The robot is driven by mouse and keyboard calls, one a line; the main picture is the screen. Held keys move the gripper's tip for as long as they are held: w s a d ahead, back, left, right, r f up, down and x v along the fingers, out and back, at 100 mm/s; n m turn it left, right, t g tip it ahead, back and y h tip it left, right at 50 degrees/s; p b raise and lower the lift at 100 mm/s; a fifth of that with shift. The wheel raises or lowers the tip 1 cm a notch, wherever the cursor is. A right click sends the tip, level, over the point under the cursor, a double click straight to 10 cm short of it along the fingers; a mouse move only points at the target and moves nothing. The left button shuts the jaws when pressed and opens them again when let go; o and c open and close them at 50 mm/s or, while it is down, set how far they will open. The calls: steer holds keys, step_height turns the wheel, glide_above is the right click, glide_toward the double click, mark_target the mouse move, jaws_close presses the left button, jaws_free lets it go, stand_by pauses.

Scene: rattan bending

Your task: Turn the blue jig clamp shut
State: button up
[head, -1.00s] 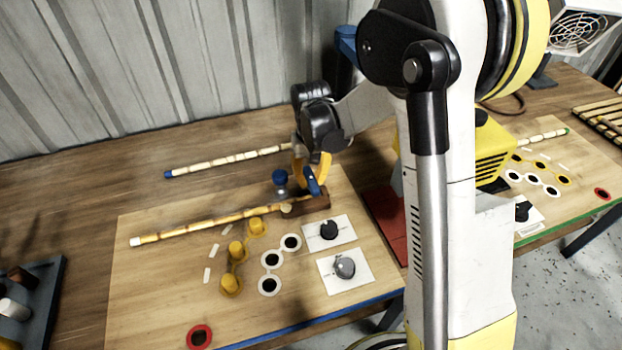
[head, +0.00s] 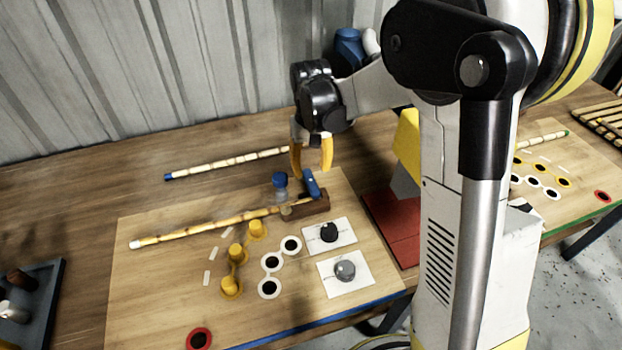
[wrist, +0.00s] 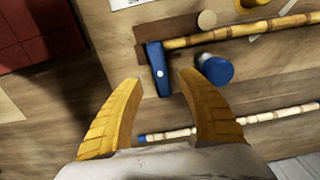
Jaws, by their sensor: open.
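The blue jig clamp (head: 312,184) is a short blue bar on a dark brown block (head: 318,205) at the right end of the near rattan pole (head: 205,226). In the wrist view the clamp (wrist: 157,70) lies across the block, at an angle to the pole (wrist: 240,30). My gripper (head: 312,168) has yellow fingers, spread apart and empty, just above and behind the clamp, not touching it. In the wrist view my gripper (wrist: 160,85) has its fingertips on either side of the clamp's near end. A blue-topped knob (head: 280,180) stands left of the clamp.
Yellow pegs (head: 235,252), black holes with white rings (head: 271,261) and two white cards with knobs (head: 344,270) are on the board in front. A second pole with a blue end (head: 225,163) lies behind.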

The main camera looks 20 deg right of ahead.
mark_target(311, 180)
step_height(311, 180, up, 7)
stand_by(0.6)
steer(key=s+r+t, duration=0.2)
steer(key=s+t, duration=0.1)
steer(key=s, duration=0.7)
steer(key=s+r+t, duration=0.3)
steer(key=s+t, duration=0.1)
steer(key=s, duration=0.6)
